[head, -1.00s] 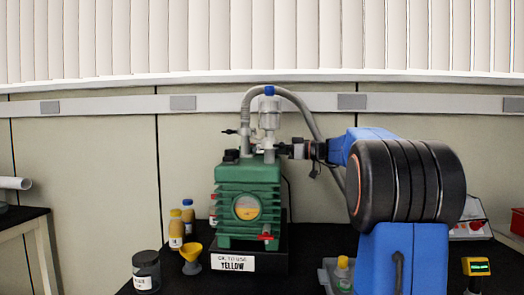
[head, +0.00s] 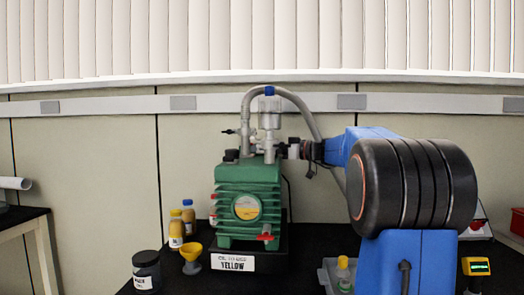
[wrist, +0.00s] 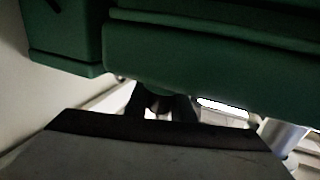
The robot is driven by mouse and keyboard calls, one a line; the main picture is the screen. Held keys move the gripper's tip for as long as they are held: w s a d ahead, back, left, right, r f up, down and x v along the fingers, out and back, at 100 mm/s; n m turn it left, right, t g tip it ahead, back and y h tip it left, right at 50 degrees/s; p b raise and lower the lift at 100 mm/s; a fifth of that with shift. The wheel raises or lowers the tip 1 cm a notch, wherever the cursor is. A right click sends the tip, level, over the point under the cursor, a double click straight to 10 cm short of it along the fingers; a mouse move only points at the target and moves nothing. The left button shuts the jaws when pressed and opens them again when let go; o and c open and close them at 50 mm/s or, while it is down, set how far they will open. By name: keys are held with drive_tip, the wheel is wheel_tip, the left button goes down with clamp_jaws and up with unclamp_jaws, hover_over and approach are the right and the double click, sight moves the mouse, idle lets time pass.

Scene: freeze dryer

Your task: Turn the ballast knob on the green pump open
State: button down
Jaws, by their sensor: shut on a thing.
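The green pump (head: 248,190) stands on a black base, with a round yellow sight glass on its front and a red-handled tap low at its right. My gripper (head: 284,151) reaches in from the right at the pump's top right edge. It is shut on a small part there, which I take for the ballast knob; the fingers hide most of it, and its turn angle cannot be read. In the wrist view my dark fingertips (wrist: 160,105) meet just below the pump's green ribbed body (wrist: 210,40).
A clear fitting with a blue cap (head: 269,91) and a grey hose (head: 300,101) rise above the pump close to my gripper. A yellow funnel (head: 192,252), a dark jar (head: 146,270) and bottles stand at left. A tray with a bottle (head: 343,270) sits at right.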

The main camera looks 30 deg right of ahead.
drive_tip(key=shift+w+d+m+t+h, duration=0.15)
drive_tip(key=shift+d+m+t+h, duration=0.1)
drive_tip(key=shift+m+t+h, duration=0.7)
drive_tip(key=shift+w+d+m+t+h, duration=0.15)
drive_tip(key=shift+d+m+t+h, duration=0.15)
drive_tip(key=shift+m+h, duration=0.75)
drive_tip(key=shift+n+h, duration=0.3)
drive_tip(key=c, duration=1.5)
unclamp_jaws()
drive_tip(key=shift+a, duration=0.1)
